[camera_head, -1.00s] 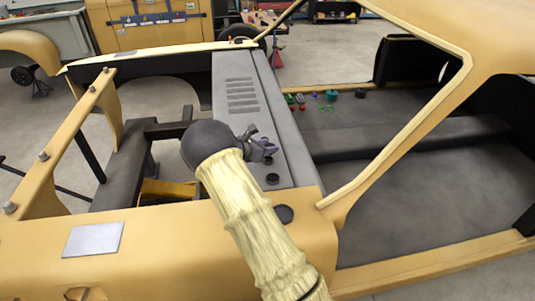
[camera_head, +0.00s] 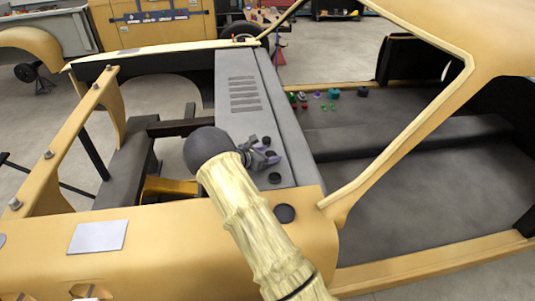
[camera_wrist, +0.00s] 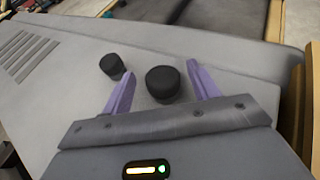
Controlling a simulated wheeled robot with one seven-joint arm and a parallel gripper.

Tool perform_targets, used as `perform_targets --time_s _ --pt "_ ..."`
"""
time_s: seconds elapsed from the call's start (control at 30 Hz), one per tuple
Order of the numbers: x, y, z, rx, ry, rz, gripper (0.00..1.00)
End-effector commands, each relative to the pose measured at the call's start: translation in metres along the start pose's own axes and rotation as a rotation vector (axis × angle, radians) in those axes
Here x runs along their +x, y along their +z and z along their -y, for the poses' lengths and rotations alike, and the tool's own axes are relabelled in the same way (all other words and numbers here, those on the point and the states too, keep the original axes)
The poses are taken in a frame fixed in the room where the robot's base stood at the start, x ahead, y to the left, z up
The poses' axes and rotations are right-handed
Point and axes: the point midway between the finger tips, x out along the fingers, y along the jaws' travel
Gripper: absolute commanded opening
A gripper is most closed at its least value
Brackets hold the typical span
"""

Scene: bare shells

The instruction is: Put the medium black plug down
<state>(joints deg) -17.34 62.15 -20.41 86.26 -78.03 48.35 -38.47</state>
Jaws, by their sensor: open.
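A black round plug (camera_wrist: 162,83) stands upright on the sloping grey panel (camera_wrist: 75,95), between the two purple fingers of my gripper (camera_wrist: 160,70). The fingers are open, with a visible gap on each side of the plug. A second black plug (camera_wrist: 112,66) stands just to the left, outside the fingers, and looks smaller there. In the head view my gripper (camera_head: 264,157) is low over the panel, partly covering the nearer plug. The farther plug (camera_head: 267,140) shows just beyond it. Another black plug (camera_head: 275,178) sits nearer, and a wide black disc (camera_head: 285,213) lies on the yellow body edge.
Vent slots (camera_head: 241,95) lie farther up the panel. The open engine bay is on the left, with a yellow box (camera_head: 170,187) inside. A yellow windshield frame (camera_head: 400,135) rises on the right. Several small coloured parts (camera_head: 318,94) lie beyond on the dark surface.

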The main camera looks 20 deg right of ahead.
Motion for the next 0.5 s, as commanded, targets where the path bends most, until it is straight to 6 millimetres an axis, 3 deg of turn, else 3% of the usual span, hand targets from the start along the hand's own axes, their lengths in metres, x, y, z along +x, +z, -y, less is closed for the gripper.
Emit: perform_targets --time_s 0.27,0.5 --pt "-0.023 -0.002 -0.003 0.001 0.007 0.002 0.6" --pt "-0.071 -0.004 -0.004 0.0 0.012 0.001 0.6"
